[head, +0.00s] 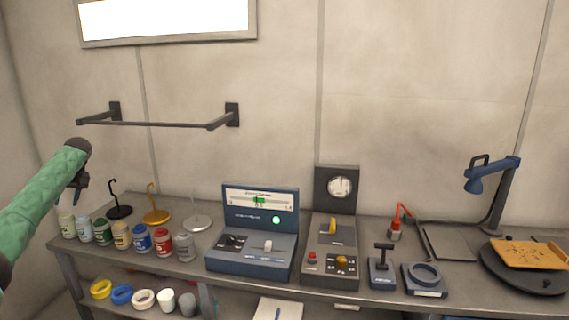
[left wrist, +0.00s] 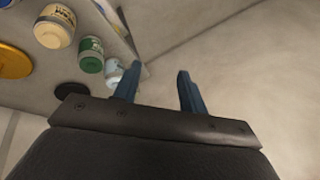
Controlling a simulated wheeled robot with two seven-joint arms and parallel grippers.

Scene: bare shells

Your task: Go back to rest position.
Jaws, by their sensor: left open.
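My left arm, in a green sleeve, comes in from the left in the head view. Its gripper (head: 76,186) hangs above the left end of the workbench (head: 205,272), near the row of paint jars. In the left wrist view the two blue fingers of the gripper (left wrist: 158,88) stand apart with nothing between them. The pale wall lies beyond them, and a green-labelled jar (left wrist: 91,55) and a cream jar (left wrist: 55,26) are to their left. My right gripper is in neither view.
Several paint jars (head: 142,238) line the bench's left front. Behind them are black, yellow and white hook stands (head: 156,215). A blue console (head: 250,262), a gauge unit (head: 335,185), a blue lamp (head: 503,185) and a black turntable (head: 530,278) stand farther right. A rail (head: 160,124) is on the wall.

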